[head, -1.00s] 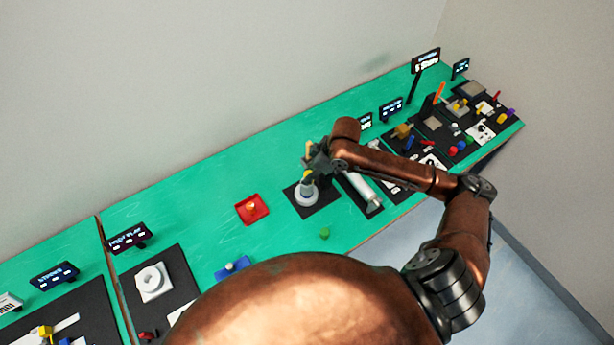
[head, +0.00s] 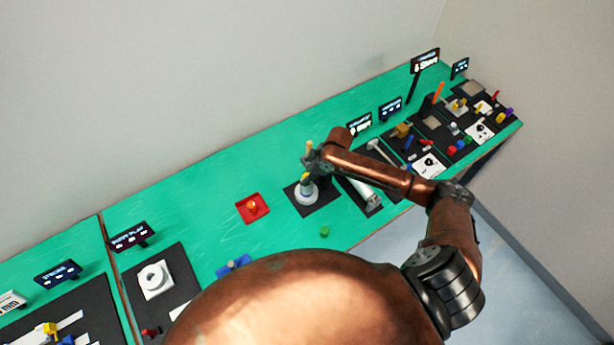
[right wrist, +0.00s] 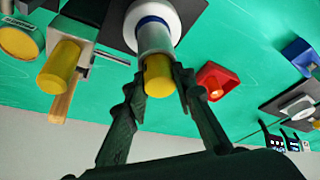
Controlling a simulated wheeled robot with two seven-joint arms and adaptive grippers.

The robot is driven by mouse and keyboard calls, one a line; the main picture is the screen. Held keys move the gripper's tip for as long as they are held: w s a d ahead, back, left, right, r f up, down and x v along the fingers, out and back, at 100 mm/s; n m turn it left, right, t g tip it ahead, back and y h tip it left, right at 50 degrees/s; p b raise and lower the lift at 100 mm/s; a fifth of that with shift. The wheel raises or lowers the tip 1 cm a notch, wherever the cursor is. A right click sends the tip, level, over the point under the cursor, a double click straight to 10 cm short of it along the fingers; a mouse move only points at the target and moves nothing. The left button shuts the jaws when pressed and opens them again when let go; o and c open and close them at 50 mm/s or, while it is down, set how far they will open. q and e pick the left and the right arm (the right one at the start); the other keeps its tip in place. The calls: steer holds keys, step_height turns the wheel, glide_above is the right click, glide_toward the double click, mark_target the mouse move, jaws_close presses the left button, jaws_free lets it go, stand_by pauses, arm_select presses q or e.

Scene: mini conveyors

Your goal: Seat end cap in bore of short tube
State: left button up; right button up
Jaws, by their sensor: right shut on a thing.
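A grey short tube (right wrist: 155,38) stands in a white round holder with a blue ring (right wrist: 152,12). A yellow end cap (right wrist: 158,76) is at the tube's open end, in line with it; I cannot tell how deep it sits in the bore. My right gripper (right wrist: 160,84) is shut on the cap, one finger on each side. In the head view, the right gripper (head: 312,160) is above the tube (head: 306,187), with the yellow cap (head: 305,177) just under it. My left gripper is not in view.
A red tray (head: 252,208) with a small orange piece lies left of the holder's black mat (head: 318,208). In the right wrist view, a large yellow cylinder (right wrist: 58,68) stands to the left. A small green piece (head: 324,232) lies in front. Open green table lies behind the red tray.

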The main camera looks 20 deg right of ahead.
steer(key=shift+f, duration=0.15)
steer(key=o, duration=0.9)
steer(key=shift+o, duration=0.2)
steer(key=v, duration=1.2)
steer(key=shift+b, duration=0.45)
